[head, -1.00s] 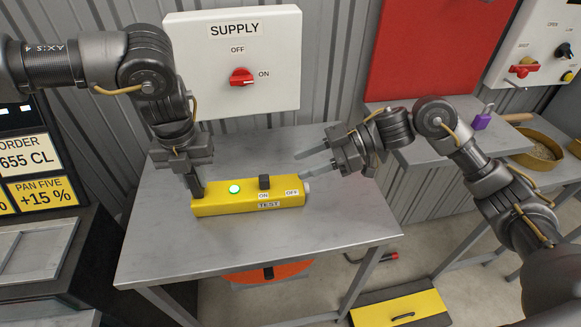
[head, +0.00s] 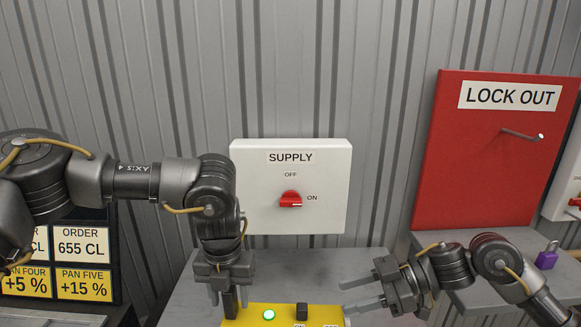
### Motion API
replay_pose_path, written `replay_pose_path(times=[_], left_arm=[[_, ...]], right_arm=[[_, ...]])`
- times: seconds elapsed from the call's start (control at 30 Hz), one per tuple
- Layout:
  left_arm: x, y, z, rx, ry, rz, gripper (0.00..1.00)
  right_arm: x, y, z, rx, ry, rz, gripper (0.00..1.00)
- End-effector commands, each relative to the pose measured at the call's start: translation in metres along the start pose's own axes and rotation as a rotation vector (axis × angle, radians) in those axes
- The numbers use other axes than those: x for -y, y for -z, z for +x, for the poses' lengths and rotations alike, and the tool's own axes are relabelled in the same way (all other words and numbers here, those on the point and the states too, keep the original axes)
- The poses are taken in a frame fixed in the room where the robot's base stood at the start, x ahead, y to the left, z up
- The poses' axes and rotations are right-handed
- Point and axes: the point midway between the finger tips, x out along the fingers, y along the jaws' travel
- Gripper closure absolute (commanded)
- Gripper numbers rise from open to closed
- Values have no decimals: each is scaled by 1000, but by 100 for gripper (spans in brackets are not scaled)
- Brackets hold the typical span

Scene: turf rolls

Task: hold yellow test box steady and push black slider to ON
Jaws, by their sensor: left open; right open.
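The yellow test box (head: 285,312) lies on the grey table at the bottom of the head view, its lower part cut off by the frame edge. Its green lamp (head: 269,314) is lit. The black slider (head: 302,310) stands up from the box top, above the partly cut ON label, with the OFF label to its right. My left gripper (head: 229,304) is open and points down at the left end of the box; I cannot tell whether it touches. My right gripper (head: 347,297) is open and empty, its fingers pointing left, near the right end of the box.
The white SUPPLY panel (head: 290,222) hangs behind the table, its red knob (head: 291,199) pointing to ON. A red LOCK OUT board (head: 490,160) and a purple padlock (head: 547,256) are at right. The grey table (head: 190,300) is clear behind the box.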

Motion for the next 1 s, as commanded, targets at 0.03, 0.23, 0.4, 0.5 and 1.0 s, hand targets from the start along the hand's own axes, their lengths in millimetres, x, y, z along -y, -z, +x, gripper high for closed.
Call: replay_pose_path(times=[0.03,0.23,0.4,0.5,1.0], left_arm=[[0,-1,-5,2,1,0,53],[0,-1,-39,6,1,-1,53],[0,-1,-75,5,1,-2,53],[0,-1,-93,3,1,-3,53],[0,0,-118,0,0,-1,53]], right_arm=[[0,0,0,0,0,0,56],[0,0,0,0,0,0,56],[0,0,0,0,0,0,56],[0,0,0,0,0,0,56],[0,0,0,0,1,0,56]])
